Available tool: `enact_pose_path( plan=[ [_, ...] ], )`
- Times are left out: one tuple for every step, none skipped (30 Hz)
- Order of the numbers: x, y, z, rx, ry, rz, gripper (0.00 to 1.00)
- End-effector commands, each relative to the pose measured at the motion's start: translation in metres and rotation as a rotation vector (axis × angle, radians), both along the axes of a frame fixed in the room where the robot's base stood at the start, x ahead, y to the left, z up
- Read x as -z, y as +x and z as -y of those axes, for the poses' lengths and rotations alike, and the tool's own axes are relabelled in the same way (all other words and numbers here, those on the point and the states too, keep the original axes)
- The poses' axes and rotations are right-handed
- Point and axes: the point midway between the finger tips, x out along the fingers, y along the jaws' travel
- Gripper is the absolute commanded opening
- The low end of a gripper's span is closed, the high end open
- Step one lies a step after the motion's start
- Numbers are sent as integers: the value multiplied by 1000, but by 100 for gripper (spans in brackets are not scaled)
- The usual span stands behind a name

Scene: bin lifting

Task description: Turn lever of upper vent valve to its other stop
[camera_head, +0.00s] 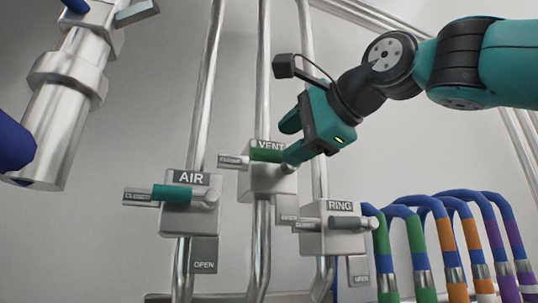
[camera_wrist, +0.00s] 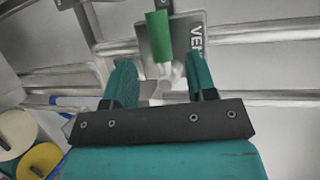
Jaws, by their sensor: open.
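The VENT valve has a grey body (camera_head: 262,187) in the middle of the head view. Its green-gripped lever (camera_head: 267,155) points left, towards a CLOSED plate (camera_head: 233,161). An OPEN plate (camera_head: 287,215) sits lower right of the body. My gripper (camera_head: 288,140) is open at the right, hub end of this lever. In the wrist view the green lever (camera_wrist: 158,38) extends up, beyond my open fingers (camera_wrist: 161,66). The pale hub shows between the fingers, which hold nothing. Whether a finger touches the hub, I cannot tell.
The AIR valve (camera_head: 190,215), with a teal lever, is lower left. The RING valve (camera_head: 338,241), with a grey lever, is lower right. Vertical metal pipes (camera_head: 263,75) run behind. Coloured hoses (camera_head: 470,245) stand right. A thick metal pipe (camera_head: 60,120) is left.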

Motion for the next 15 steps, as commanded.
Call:
enact_pose_path(
  plan=[
    [0, 8, -9, -3, -2, -3, 52],
    [1, 13, -12, -3, -2, -3, 52],
    [2, 19, -16, -2, -1, -2, 52],
    [3, 24, -20, -2, -2, -2, 52],
    [4, 27, -23, -1, -2, -2, 52],
    [5, 32, -26, -1, -1, -2, 52],
    [6, 35, -29, -1, -1, -2, 52],
    [7, 38, -31, -1, -1, -2, 52],
    [8, 41, -33, -1, -1, 0, 52],
    [8, 43, -35, 0, -1, 0, 52],
    [9, 44, -36, 0, -1, 0, 52],
    [9, 46, -37, 0, -1, 1, 52],
    [10, 47, -38, 1, 0, 1, 52],
    [10, 48, -38, 1, 0, 1, 52],
    [10, 48, -39, 1, 0, 1, 52]
  ],
)
